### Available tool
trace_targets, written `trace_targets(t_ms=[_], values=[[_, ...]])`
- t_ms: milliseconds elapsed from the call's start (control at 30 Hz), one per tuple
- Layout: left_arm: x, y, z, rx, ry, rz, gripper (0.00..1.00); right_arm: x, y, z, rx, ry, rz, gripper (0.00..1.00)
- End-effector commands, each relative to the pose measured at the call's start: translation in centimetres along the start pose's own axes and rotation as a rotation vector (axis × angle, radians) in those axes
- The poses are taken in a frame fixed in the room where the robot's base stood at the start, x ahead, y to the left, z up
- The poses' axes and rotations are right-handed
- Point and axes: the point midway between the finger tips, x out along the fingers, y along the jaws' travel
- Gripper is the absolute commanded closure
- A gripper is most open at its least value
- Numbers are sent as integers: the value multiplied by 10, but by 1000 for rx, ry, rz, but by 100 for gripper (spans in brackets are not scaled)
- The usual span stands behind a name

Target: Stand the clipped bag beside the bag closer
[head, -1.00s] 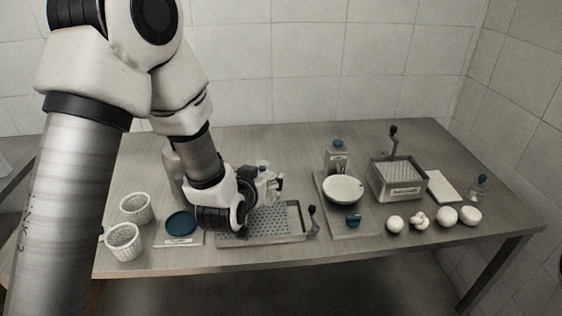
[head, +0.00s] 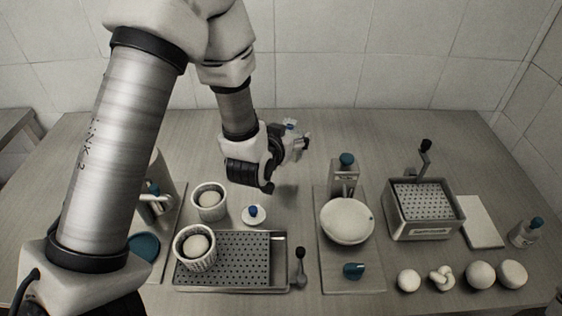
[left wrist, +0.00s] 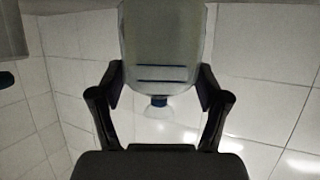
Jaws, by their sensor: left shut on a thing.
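My left gripper (head: 296,146) is shut on a pale, translucent thing above the back middle of the table. In the left wrist view this thing (left wrist: 162,42) looks like a bag, with two dark blue lines across it and a blue piece below. I take it for the clipped bag; in the head view the gripper mostly hides it. A grey upright device with a blue knob (head: 345,172) stands on a board right of the gripper. Another device (head: 157,200) at left is partly hidden by my arm. I cannot tell which is the bag closer. My right gripper is out of view.
Two ribbed white cups (head: 210,202) with round contents stand near a perforated tray (head: 240,288). A small blue-knobbed lid (head: 254,214) lies behind the tray. The back middle is clear.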

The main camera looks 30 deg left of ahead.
Motion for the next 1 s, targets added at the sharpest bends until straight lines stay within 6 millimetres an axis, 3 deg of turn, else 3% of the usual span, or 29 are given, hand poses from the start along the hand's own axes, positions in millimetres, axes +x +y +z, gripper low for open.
trace_targets(t_ms=[367,733,767,800,833,1000], values=[[25,0,60,0,-1,1,70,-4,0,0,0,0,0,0],[28,0,67,-1,1,1,70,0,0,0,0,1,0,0],[28,0,67,-1,1,1,21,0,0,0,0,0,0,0],[27,0,66,-1,1,1,7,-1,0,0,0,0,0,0],[27,0,66,-1,1,1,0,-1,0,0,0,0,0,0],[27,0,66,-1,0,1,0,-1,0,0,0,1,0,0]])
